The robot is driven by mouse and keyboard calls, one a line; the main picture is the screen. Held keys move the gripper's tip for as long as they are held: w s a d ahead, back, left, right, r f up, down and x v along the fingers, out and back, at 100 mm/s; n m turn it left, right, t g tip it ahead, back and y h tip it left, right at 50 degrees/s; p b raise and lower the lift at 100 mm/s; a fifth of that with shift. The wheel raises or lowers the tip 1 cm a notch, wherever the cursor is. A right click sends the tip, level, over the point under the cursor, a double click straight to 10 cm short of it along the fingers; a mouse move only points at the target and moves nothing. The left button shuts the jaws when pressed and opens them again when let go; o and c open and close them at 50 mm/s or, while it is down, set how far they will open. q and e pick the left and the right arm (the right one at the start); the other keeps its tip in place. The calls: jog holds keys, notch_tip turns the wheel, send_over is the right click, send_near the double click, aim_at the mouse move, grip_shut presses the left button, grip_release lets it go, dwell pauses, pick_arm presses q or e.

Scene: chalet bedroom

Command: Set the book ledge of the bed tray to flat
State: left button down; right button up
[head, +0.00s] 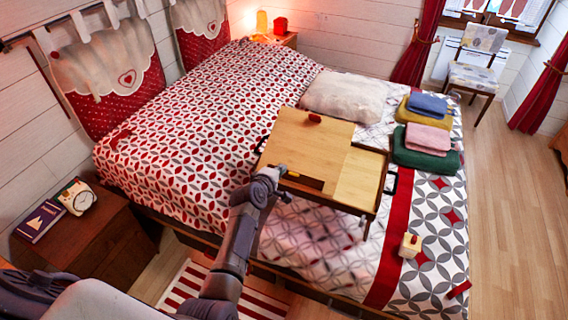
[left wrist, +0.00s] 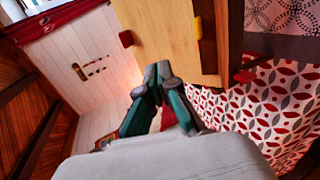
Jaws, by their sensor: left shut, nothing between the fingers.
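The wooden bed tray (head: 357,184) stands on the bed. Its larger light wood panel, which I take for the book ledge (head: 301,140), has a small red piece at its far edge and a dark gap by its near edge. I cannot tell its exact tilt. My left gripper (head: 271,174) is at the tray's near left corner, shut and empty. In the left wrist view, the shut fingers (left wrist: 158,70) are close beside a light wood panel of the tray (left wrist: 165,30); contact is unclear. My right gripper is not in view.
A pillow (head: 344,97) lies behind the tray, and folded cloths (head: 427,137) lie to its right. A small pale box (head: 410,245) sits on the bed at the near right.

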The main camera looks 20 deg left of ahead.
pick_arm(q)
jog(key=shift+v, duration=0.85)
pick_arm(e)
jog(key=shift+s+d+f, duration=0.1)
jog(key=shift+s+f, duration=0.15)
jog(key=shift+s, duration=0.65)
pick_arm(q)
jog(key=shift+r, duration=0.25)
